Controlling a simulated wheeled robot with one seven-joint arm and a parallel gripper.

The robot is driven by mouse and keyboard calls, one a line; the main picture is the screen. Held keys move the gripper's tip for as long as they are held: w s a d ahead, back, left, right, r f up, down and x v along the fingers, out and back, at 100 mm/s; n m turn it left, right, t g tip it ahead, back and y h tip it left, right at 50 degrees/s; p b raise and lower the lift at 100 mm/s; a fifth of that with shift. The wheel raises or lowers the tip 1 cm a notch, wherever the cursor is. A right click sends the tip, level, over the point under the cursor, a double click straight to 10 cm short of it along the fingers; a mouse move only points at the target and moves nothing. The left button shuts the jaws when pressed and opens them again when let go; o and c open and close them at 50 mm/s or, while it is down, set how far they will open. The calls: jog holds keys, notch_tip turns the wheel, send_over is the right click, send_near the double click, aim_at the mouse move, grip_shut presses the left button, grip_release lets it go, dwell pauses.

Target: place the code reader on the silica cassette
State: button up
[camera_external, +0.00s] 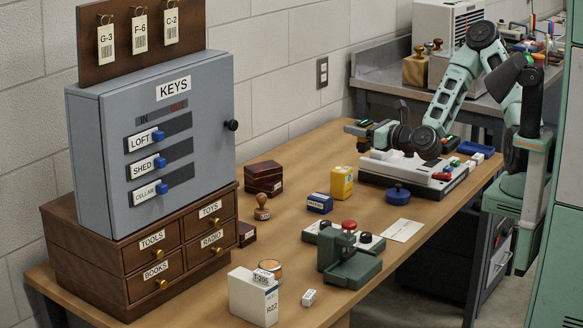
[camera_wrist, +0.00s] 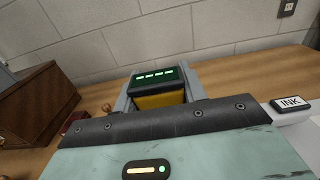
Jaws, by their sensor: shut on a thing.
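My gripper (camera_external: 358,129) is above the far half of the bench, left of the white and black device. In the wrist view its grey fingers are shut on a dark-topped block with a green lit display and a yellow lower side, which I take for the code reader (camera_wrist: 155,76). It is held level or nearly so; its underside is hidden. No readable label marks the silica cassette. A yellow box with a white label (camera_external: 342,182) stands on the bench in front of my gripper and may be it; I cannot tell.
A white and black device (camera_external: 415,172) stands under my arm, with a blue round knob piece (camera_external: 397,195) before it. A blue box (camera_external: 319,203), brown boxes (camera_external: 263,177), a stamp (camera_external: 262,207) and a green press (camera_external: 348,262) stand nearer. The key cabinet (camera_external: 155,140) rises at left.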

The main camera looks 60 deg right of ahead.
notch_tip(320, 180, up, 4)
jog(key=w+a+f+b, duration=0.45)
jog(key=w+a, duration=0.25)
jog(key=a, duration=0.5)
jog(key=a+h+b, duration=0.1)
jog(key=a+b, duration=0.4)
jog(key=a, duration=0.9)
jog(key=s+a+r+b, duration=0.2)
jog(key=s+a+b, duration=0.2)
jog(key=a, duration=0.9)
jog(key=y+b, duration=0.1)
jog(key=b, duration=0.1)
send_over(263, 261)
notch_tip(263, 261, down, 8)
jog(key=shift+s+f, duration=0.1)
jog(key=shift+f, duration=2.05)
jog(key=shift+f+b, duration=0.2)
jog(key=shift+b, duration=0.35)
